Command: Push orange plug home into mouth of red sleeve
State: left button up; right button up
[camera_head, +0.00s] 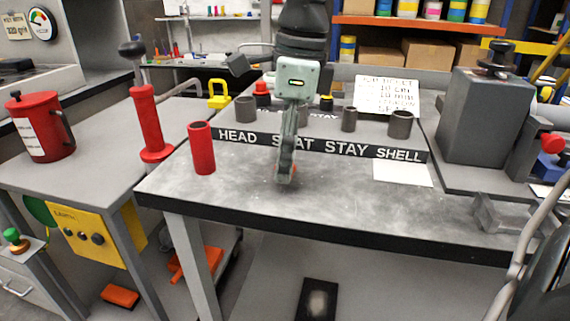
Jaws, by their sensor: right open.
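The red sleeve (202,150) stands upright on the grey workbench (345,207), near its left end, with its round mouth facing up. My right gripper (286,178) points down over the middle of the bench, to the right of the sleeve and apart from it. It is open, though its fingers overlap in this view. A small patch of orange (294,168) shows beside the fingertips, low at the bench top. It looks like the orange plug, mostly hidden by the fingers.
A lettered strip (345,148) crosses the bench behind the gripper, with several grey sleeves (400,124) behind it. A white card (402,173) lies to the right. A grey box-shaped machine (485,115) stands at far right. The front of the bench is clear.

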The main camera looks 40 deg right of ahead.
jog(key=shift+f, duration=0.1)
jog(key=c, duration=0.9)
